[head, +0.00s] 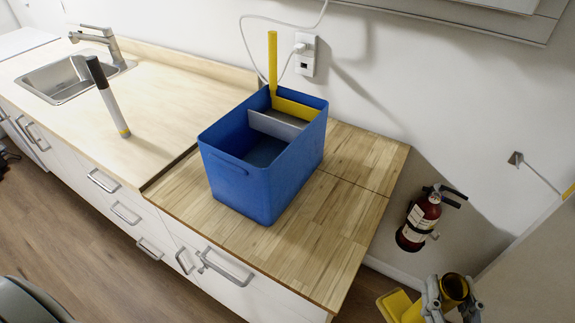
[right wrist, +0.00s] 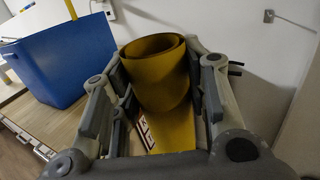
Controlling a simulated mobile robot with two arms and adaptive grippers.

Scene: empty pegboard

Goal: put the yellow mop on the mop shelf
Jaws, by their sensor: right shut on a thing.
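My right gripper (head: 453,296) is at the bottom right of the head view, off the counter's right end. It is shut on a yellow piece, which I take as the yellow mop (right wrist: 158,78); it shows a hollow round end and a flat strip. Part of it also shows in the head view (head: 396,305). The gripper's fingers (right wrist: 160,110) flank it in the right wrist view. A blue bin (head: 240,190) on the wooden counter holds another yellow piece with an upright stick (head: 272,60) and a grey divider (head: 275,124). I cannot tell which part is the mop shelf. My left gripper is not in view.
A black-topped stick (head: 110,100) stands on the pale counter near the sink (head: 70,80). A fire extinguisher (head: 420,220) hangs on the wall right of the counter. The wooden top (head: 330,225) right of the bin is clear. A socket with cables (head: 304,55) is behind the bin.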

